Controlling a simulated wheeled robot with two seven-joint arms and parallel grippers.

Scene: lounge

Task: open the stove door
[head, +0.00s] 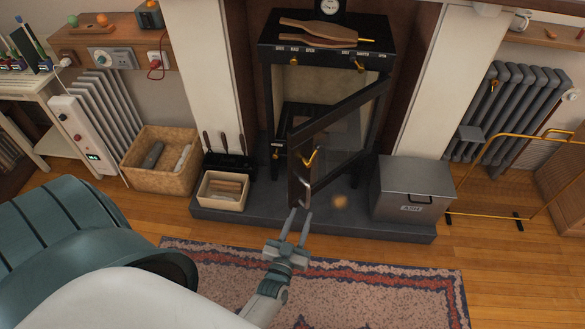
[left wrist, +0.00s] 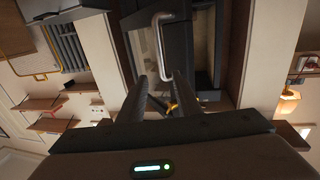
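The black stove (head: 276,32) stands on a dark hearth slab in the fireplace. Its glass-paned door (head: 335,112) stands partly open, hinged on the right, with its free left edge swung out toward me. A silver bar handle (head: 306,193) is on that free edge; it also shows in the left wrist view (left wrist: 157,40). A brass latch (head: 310,158) is on the door near the handle. My left gripper (head: 300,213) is open and empty, just in front of and below the handle. In the wrist view its fingertips (left wrist: 160,82) stop short of the handle. My right gripper is not in view.
A grey ash box (head: 412,190) stands right of the door on the hearth slab (head: 325,216). A small crate (head: 222,190) and a log basket (head: 162,160) stand left. A brass screen (head: 515,175) is at right. A patterned rug (head: 350,290) lies in front.

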